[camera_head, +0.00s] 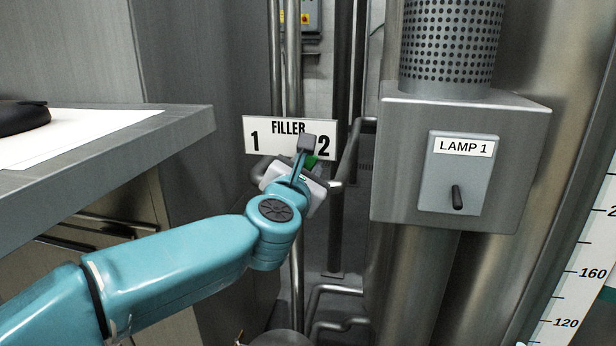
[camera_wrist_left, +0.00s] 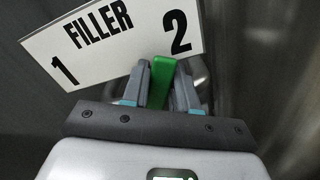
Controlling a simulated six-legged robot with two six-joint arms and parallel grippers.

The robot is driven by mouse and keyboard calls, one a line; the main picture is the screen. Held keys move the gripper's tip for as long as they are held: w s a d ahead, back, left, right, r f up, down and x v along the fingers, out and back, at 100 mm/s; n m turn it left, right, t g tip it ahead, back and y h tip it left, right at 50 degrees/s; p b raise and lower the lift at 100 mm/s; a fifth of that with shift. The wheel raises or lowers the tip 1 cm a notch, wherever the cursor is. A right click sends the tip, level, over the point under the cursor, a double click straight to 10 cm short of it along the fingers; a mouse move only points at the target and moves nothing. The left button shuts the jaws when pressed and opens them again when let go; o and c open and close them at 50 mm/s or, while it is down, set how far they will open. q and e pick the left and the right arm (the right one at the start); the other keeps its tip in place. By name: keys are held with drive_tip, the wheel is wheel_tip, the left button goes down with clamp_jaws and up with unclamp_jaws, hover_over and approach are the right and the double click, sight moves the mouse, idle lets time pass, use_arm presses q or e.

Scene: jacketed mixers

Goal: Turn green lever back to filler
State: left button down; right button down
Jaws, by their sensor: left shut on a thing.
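The green lever (camera_wrist_left: 160,83) stands between the two fingers of my left gripper (camera_wrist_left: 158,85) in the left wrist view, with a finger against each side. In the head view only a small green part of the lever (camera_head: 311,161) shows past my left gripper (camera_head: 306,150), which hides the rest. The white FILLER sign (camera_head: 262,140) with the numbers 1 and 2 is right behind; the lever is at the side of the 2. The sign appears tilted in the left wrist view (camera_wrist_left: 108,45). My right gripper is in neither view.
A grey box with a LAMP 1 switch (camera_head: 458,190) stands to the right, under a perforated cylinder (camera_head: 449,45). Steel pipes (camera_head: 293,60) run behind and below the sign. A grey table edge (camera_head: 190,130) juts in at the left, above my left arm.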

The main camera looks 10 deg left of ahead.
use_arm(q)
drive_tip(key=shift+a+n+b, duration=0.55)
drive_tip(key=shift+n, duration=0.35)
drive_tip(key=shift+a+r+n+b, duration=0.35)
drive_tip(key=shift+a+n+b, duration=0.25)
drive_tip(key=shift+n, duration=0.4)
drive_tip(key=shift+a+r+n+b, duration=0.15)
drive_tip(key=shift+a+n+b, duration=0.25)
drive_tip(key=shift+a+n, duration=0.45)
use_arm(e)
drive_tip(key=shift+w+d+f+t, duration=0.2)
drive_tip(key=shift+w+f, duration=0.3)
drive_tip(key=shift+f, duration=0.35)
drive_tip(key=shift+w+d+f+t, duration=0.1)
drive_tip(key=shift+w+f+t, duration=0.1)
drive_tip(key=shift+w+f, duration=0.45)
use_arm(q)
drive_tip(key=shift+d, duration=0.15)
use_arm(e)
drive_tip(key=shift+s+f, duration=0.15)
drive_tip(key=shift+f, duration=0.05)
use_arm(q)
drive_tip(key=c, duration=1)
unclamp_jaws()
drive_tip(key=shift+o, duration=0.2)
drive_tip(key=shift+s, duration=0.1)
